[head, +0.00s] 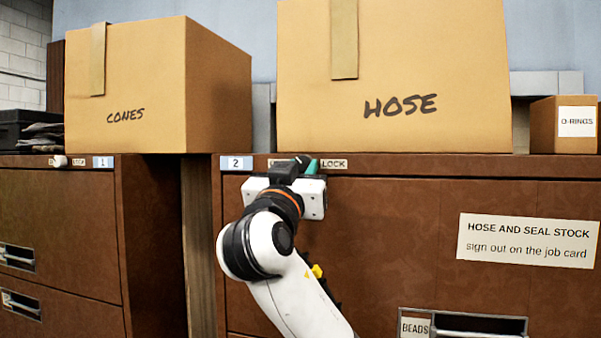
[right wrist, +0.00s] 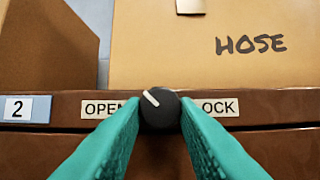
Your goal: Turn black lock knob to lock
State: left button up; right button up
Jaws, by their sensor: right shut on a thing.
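The black lock knob (right wrist: 160,108) sits on the top rail of cabinet 2 (head: 400,205), between an OPEN label (right wrist: 105,108) and a LOCK label (right wrist: 222,107). Its white pointer mark leans up and to the left, toward the OPEN side. In the right wrist view my right gripper (right wrist: 160,115) has its teal fingers closed on both sides of the knob. In the head view my right gripper (head: 303,168) is at the rail and hides the knob and part of the OPEN label. My left gripper is not in view.
Cardboard boxes marked HOSE (head: 395,60) and CONES (head: 125,85) stand on the cabinets, with a small O-RINGS box (head: 550,125) at the right. Cabinet 1 (head: 60,220) stands at the left, with its own light-coloured knob (head: 59,161). A gap separates the two cabinets.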

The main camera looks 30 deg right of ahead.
jog(key=shift+f+m+b, duration=0.2)
jog(key=shift+m+b, duration=0.3)
jog(key=shift+b, duration=0.2)
jog(key=m+g+b, duration=0.1)
jog(key=m+b, duration=0.1)
jog(key=m+g+h+b, duration=0.1)
jog(key=m+b, duration=0.1)
jog(key=shift+w+a+f+m, duration=0.1)
jog(key=shift+w+a+m, duration=0.1)
jog(key=shift+m, duration=0.1)
jog(key=m, duration=0.1)
jog(key=m+g+b, duration=0.1)
jog(key=m+g+h, duration=0.1)
jog(key=shift+a+r+m+b, duration=0.1)
jog(key=shift+r+m+b, duration=0.15)
jog(key=shift+m+b, duration=0.15)
jog(key=m+g, duration=0.1)
jog(key=m, duration=0.2)
jog(key=m+g+p, duration=0.1)
jog(key=m, duration=0.2)
jog(key=r+m+g+y+p, duration=0.1)
jog(key=m+g, duration=0.1)
jog(key=m, duration=0.1)
jog(key=shift+w+a+r+m, duration=0.1)
jog(key=shift+w+m, duration=0.1)
jog(key=shift+m, duration=0.1)
jog(key=shift+m+g+y+p, duration=0.45)
jog(key=shift+m+p, duration=0.2)
jog(key=shift+m, duration=0.85)
jog(key=o, duration=1)
